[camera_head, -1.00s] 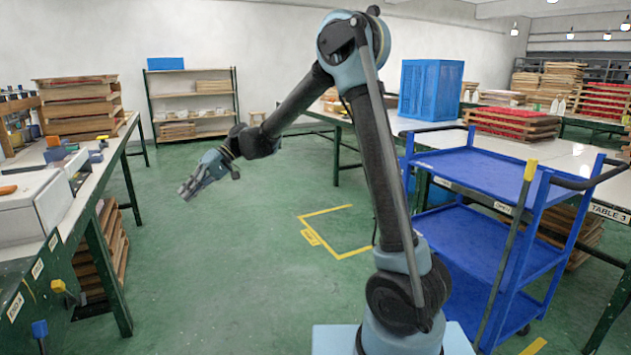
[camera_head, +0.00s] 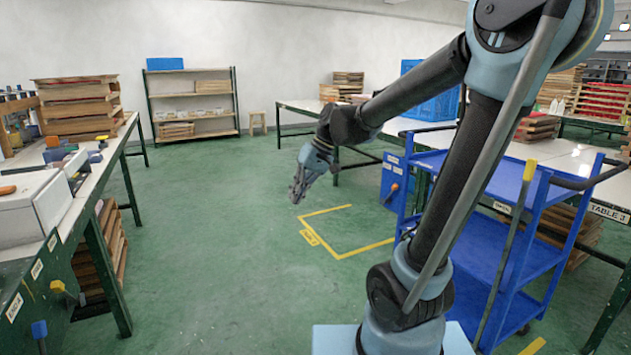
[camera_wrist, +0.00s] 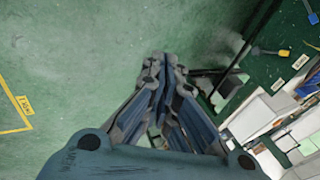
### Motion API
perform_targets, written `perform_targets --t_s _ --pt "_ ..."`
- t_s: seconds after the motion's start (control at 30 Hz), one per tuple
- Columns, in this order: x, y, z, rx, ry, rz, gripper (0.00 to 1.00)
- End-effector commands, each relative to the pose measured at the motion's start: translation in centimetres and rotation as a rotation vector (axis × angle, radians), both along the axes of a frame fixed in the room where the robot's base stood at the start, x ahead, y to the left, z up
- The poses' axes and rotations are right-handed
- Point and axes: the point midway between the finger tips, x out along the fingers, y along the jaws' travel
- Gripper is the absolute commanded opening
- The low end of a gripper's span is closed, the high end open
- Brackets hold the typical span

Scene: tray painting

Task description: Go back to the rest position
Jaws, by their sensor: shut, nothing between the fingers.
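My gripper (camera_head: 296,196) hangs over the open green floor in the head view, near the yellow floor marking. It points down and to the left, and it touches nothing. In the wrist view my gripper (camera_wrist: 163,62) shows its fingers brought together with nothing between them. My arm runs from the base at the bottom, up to the upper right, then down to the left.
A blue cart (camera_head: 480,170) stands close on the right, partly behind my arm. A workbench (camera_head: 95,165) with a white box (camera_head: 35,208) stands on the left. A shelf (camera_head: 190,104) is at the back wall. The floor between is clear.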

Motion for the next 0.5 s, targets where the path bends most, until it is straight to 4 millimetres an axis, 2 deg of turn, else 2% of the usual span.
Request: perform_targets --t_s 0.03,0.1,0.5 --pt "-0.8 -1.7 -0.4 -0.021 -0.008 -0.028 0.00" --pt "-1.6 -3.8 -1.0 -0.052 -0.020 -0.064 0.00" --pt "-7.5 -14.7 -5.4 -0.232 -0.078 -0.268 0.00"
